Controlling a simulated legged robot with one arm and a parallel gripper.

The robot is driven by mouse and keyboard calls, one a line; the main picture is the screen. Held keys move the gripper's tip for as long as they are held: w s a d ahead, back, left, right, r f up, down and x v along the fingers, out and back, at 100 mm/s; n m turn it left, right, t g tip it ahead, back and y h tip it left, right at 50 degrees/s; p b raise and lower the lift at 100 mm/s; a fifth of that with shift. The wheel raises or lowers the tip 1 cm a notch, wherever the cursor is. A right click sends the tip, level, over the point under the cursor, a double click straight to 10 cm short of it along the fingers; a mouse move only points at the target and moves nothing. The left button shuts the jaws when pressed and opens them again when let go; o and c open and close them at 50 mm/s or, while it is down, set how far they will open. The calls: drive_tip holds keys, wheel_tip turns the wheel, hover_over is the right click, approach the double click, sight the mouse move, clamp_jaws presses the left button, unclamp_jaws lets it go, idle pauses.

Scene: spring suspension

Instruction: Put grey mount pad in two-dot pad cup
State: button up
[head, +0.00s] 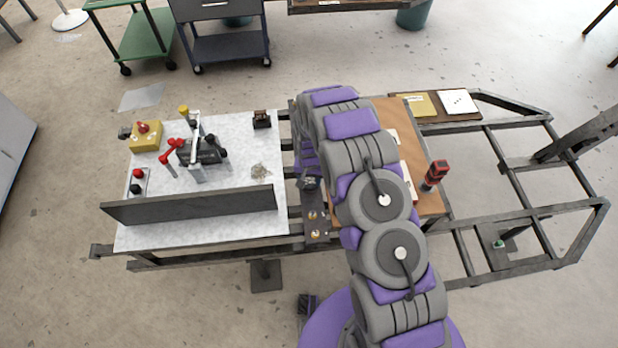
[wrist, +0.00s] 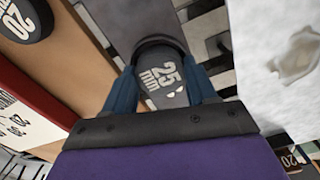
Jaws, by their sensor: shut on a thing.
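My gripper (wrist: 164,76) is shut on a grey round pad marked "25 mm" (wrist: 158,98), with one blue finger at each side. Two small pale marks show beside the lettering. A dark curved rim (wrist: 160,41) arcs around the pad's far edge; I cannot tell whether it is a cup or whether the pad sits inside it. In the head view my gripper (head: 309,183) is low over the gap between the white bench and the brown board, and the pad is not clear there. Brass-coloured spots show on a dark plate (head: 316,226) just in front; I cannot make out a two-dot mark.
A dark "20 mm" pad (wrist: 24,18) lies on the brown board (head: 428,196). A red and black object (head: 436,173) stands there too. The white bench (head: 240,150) has a dark upright front panel (head: 190,206), a yellow box (head: 146,137) and a clamp-like fixture (head: 197,150).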

drive_tip(key=shift+s+d+f, duration=0.1)
drive_tip(key=shift+s+f, duration=0.05)
drive_tip(key=shift+f, duration=0.15)
